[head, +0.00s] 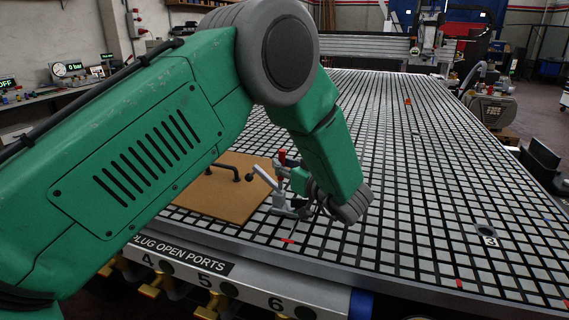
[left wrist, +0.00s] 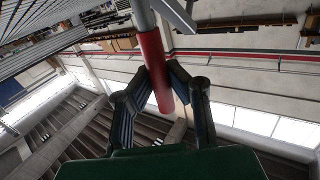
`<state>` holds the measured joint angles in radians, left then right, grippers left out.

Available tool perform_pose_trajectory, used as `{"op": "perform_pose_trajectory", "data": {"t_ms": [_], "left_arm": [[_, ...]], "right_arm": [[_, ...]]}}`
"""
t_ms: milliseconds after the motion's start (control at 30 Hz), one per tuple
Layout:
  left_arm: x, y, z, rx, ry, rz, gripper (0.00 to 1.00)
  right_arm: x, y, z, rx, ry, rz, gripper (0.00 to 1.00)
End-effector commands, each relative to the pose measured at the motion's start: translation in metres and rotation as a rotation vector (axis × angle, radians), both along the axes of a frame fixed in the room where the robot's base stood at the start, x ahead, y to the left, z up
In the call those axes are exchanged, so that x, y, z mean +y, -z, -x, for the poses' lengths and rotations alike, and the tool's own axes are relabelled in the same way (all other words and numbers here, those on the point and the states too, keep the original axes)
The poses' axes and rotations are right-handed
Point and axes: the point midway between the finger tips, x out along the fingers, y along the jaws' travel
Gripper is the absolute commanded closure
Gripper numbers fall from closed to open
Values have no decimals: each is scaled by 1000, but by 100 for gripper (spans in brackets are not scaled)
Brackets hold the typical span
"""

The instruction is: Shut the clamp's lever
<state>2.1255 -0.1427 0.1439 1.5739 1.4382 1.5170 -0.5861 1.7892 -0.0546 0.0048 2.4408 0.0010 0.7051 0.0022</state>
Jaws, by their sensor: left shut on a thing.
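The clamp (head: 281,205) is a small grey metal toggle clamp at the right edge of a brown board on the grid table. Its lever has a red grip (head: 282,157) that stands up above the clamp body. My left gripper (head: 291,172) comes in from the right at the lever, its fingers small and partly hidden by the wrist. In the left wrist view, the red grip (left wrist: 153,70) lies between the dark fingers of the left gripper (left wrist: 158,88), which is shut on it. The right gripper is not in view.
The brown board (head: 208,196) lies flat under a black bent rod (head: 226,168). My green left arm hides much of the table's left side. The black-gridded table (head: 430,190) is mostly clear to the right, with a few small red pieces. Numbered ports line the front edge.

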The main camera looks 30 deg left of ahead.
Motion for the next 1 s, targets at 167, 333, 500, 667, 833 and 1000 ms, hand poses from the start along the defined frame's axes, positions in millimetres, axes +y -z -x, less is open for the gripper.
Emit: {"op": "perform_pose_trajectory", "data": {"t_ms": [167, 333, 500, 667, 833, 1000], "left_arm": [[7, -3, 3, -16, -2, 93, 100], [17, -4, 6, -48, -1, 220, 100], [27, -1, 9, -83, 0, 359, 100], [35, 3, 11, -113, 0, 478, 100], [41, 8, 13, -138, 2, 582, 100], [46, 12, 14, -154, 4, 650, 100]], "right_arm": [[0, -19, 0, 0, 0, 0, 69], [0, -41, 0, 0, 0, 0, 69], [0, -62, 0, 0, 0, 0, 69], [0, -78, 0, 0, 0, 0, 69], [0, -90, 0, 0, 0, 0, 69], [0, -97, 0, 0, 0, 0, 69]]}}
